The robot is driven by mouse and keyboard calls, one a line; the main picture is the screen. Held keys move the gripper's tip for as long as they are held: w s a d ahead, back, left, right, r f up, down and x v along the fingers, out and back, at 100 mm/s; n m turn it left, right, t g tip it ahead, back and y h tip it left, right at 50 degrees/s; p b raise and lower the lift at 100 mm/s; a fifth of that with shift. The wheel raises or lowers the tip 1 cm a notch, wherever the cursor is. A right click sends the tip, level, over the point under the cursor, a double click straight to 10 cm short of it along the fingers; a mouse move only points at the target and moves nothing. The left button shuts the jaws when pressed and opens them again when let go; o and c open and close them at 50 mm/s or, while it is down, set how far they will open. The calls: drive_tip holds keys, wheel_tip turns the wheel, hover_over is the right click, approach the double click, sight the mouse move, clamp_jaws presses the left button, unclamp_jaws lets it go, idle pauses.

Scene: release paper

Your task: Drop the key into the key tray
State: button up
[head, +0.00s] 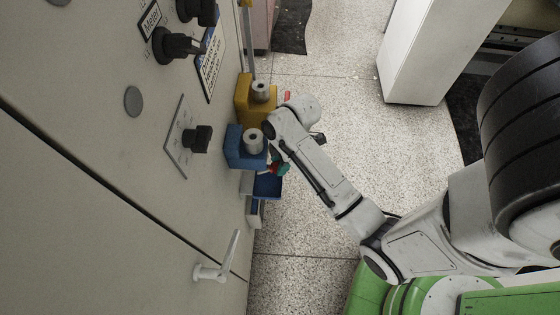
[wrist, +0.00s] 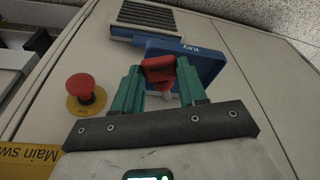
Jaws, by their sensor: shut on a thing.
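The key (wrist: 158,68) shows as a red head between my gripper's teal fingers in the wrist view. My gripper (wrist: 159,82) is shut on it. The blue key tray (wrist: 209,64), with an upside-down "Key" label, lies just behind the key in that view. In the head view the blue tray (head: 268,187) is fixed low on the cabinet side. I cannot tell whether the key touches the tray.
A blue box (head: 240,149) and a yellow box (head: 250,90), each with a metal cylinder, stick out from the panel near my arm. A red push button (wrist: 81,86) sits on the panel. A white handle (head: 228,257) juts out below. The speckled floor is open.

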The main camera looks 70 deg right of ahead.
drive_tip(key=shift+f, duration=0.55)
drive_tip(key=o, duration=1.1)
drive_tip(key=shift+r, duration=0.1)
drive_tip(key=p+v, duration=0.3)
drive_tip(key=v, duration=1)
drive_tip(key=s+a+f+m, duration=0.1)
drive_tip(key=s+a+m, duration=0.1)
drive_tip(key=a+m, duration=0.1)
drive_tip(key=s+a+f+m+h, duration=0.1)
drive_tip(key=s+a+m, duration=0.1)
drive_tip(key=a, duration=0.4)
drive_tip(key=s+a+f+m+g+h, duration=0.1)
drive_tip(key=s+a+m, duration=0.1)
drive_tip(key=a+m, duration=0.2)
drive_tip(key=shift+s+a, duration=0.25)
drive_tip(key=shift+a, duration=0.4)
